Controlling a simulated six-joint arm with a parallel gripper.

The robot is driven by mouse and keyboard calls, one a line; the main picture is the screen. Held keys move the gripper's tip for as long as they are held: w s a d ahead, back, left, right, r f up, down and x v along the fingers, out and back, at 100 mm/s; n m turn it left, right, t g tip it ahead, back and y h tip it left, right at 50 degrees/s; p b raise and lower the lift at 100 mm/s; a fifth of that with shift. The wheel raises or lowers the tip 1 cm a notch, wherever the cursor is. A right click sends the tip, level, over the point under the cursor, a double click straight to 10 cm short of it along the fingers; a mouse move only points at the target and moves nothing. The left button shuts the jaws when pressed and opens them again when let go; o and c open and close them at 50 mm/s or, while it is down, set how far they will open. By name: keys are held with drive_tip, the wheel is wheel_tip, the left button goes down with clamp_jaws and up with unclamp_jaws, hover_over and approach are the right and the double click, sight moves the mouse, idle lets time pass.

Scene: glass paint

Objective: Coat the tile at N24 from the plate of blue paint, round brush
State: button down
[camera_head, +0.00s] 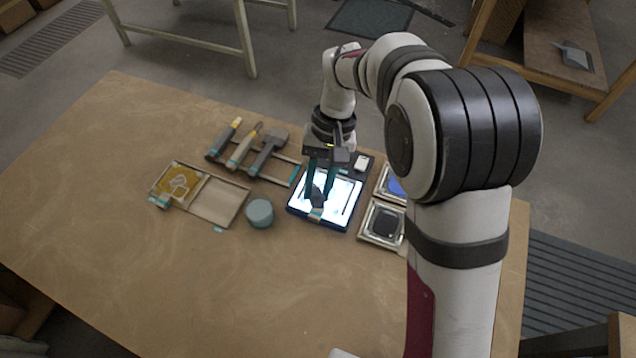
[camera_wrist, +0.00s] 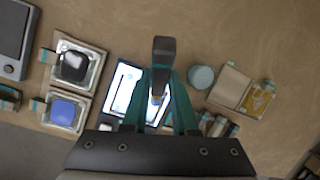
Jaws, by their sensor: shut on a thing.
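My gripper (camera_head: 320,188) is over the lit panel (camera_head: 297,207), shut on a dark brush-like tool (camera_wrist: 163,52). The tool shows between the teal fingers in the wrist view; I cannot tell whether its tip touches the panel. The plate of blue paint (camera_head: 397,187) lies right of the panel, partly hidden by my arm. It shows whole in the wrist view (camera_wrist: 65,112). The panel's glowing surface also shows there (camera_wrist: 121,92), partly covered by the fingers. No N24 mark is readable, and I cannot make out which tile it is.
A plate of dark paint (camera_head: 383,224) sits in front of the blue one. A teal round pot (camera_head: 260,213) stands left of the panel, beside a shallow tray (camera_head: 218,202) with a yellow part. Several tools (camera_head: 265,150) lie on a rack behind. The front table is clear.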

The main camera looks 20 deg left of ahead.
drive_tip(key=shift+f, duration=0.25)
drive_tip(key=shift+f, duration=0.25)
idle(0.3)
